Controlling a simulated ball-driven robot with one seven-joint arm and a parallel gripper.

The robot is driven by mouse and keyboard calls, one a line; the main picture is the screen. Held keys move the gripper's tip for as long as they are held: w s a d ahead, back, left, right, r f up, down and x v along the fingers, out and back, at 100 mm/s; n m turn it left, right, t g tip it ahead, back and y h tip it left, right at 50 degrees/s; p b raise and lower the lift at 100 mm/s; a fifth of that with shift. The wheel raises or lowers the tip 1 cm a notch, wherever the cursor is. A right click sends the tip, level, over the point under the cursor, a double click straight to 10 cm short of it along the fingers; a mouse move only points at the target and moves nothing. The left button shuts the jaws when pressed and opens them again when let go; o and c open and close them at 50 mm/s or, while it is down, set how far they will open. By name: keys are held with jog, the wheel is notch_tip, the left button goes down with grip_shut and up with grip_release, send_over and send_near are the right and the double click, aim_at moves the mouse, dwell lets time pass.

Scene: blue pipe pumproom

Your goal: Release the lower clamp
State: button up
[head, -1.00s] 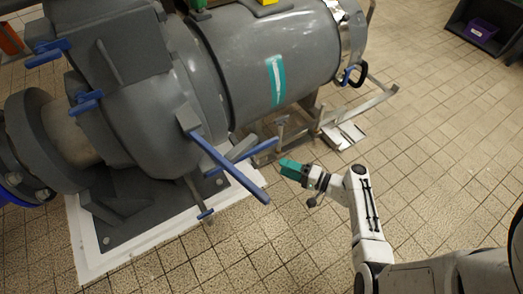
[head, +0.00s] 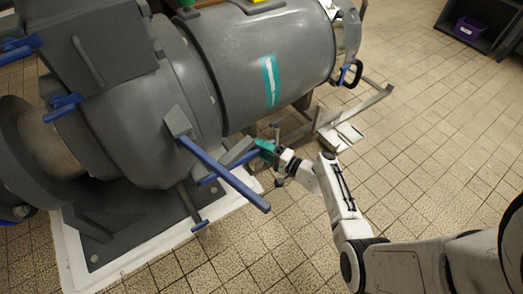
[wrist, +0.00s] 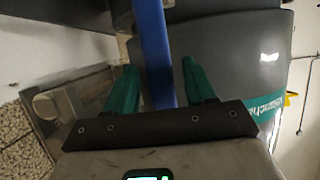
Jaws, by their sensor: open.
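The grey pump housing (head: 150,120) carries several blue clamp handles. A long blue handle (head: 222,172) sticks out towards the lower right. Behind and below it is a shorter blue handle (head: 208,181) on a grey block, which I take for the lower clamp; it is partly hidden by the long one. My gripper (head: 265,150), with green fingers, is at the outer end of this shorter handle. In the wrist view a blue bar (wrist: 152,45) runs between the open green fingers (wrist: 160,88), with a gap on each side. Contact with the fingers is not visible.
A grey metal frame (head: 355,115) stands right of my gripper. Another blue clamp (head: 62,102) sits at the left. The tiled floor (head: 420,130) at the right is clear.

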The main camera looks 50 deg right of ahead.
jog(key=shift+w, duration=0.35)
jog(key=shift+c, duration=0.4)
grip_shut()
jog(key=shift+s+a, duration=0.1)
